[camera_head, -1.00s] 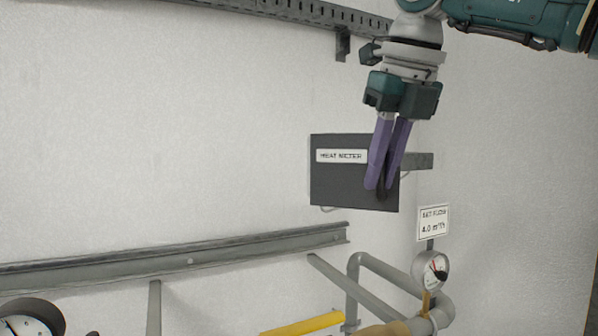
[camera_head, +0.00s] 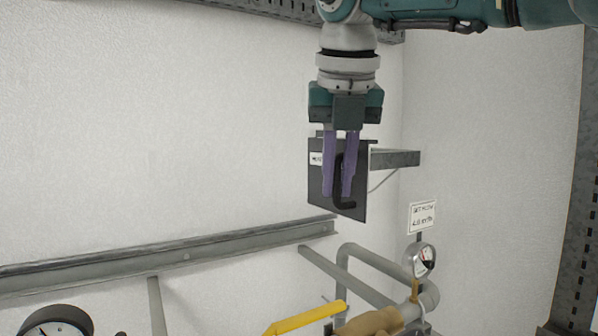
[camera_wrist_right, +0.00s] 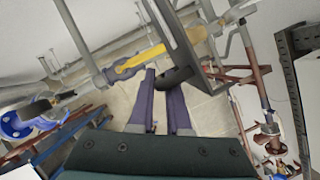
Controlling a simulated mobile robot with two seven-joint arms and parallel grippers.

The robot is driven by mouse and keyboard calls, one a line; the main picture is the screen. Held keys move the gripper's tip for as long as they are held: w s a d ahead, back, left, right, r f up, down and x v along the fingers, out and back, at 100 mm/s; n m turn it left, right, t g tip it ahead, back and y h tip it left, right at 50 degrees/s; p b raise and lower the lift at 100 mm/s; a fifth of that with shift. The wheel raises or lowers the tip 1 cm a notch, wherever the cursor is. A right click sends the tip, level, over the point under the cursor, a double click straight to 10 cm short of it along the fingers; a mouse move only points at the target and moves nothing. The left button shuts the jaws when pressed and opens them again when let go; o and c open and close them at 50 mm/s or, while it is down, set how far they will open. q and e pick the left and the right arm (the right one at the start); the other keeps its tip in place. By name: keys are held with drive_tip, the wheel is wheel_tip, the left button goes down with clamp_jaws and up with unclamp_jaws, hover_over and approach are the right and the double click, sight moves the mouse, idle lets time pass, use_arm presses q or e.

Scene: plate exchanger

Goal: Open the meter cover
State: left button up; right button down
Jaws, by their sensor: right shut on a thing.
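The meter cover (camera_head: 317,185) is a dark grey panel on the white wall, with a white label partly hidden by a finger. It is turned at an angle and looks narrow. In the right wrist view, the handle (camera_wrist_right: 175,77) shows dark at the fingertips, beside a grey frame-like part. What lies behind the cover is hidden. My left gripper is not in view.
A grey bracket (camera_head: 396,159) sticks out right of the cover. Below are a long grey rail (camera_head: 180,255), grey pipes, a gauge (camera_head: 421,260) and a yellow handle (camera_head: 305,319). A sign (camera_head: 422,216) hangs at right. The wall left of the cover is bare.

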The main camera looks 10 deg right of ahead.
drive_tip(key=shift+w, duration=0.15)
drive_tip(key=c, duration=1.2)
unclamp_jaws()
drive_tip(key=shift+a, duration=0.1)
drive_tip(key=shift+o, duration=0.2)
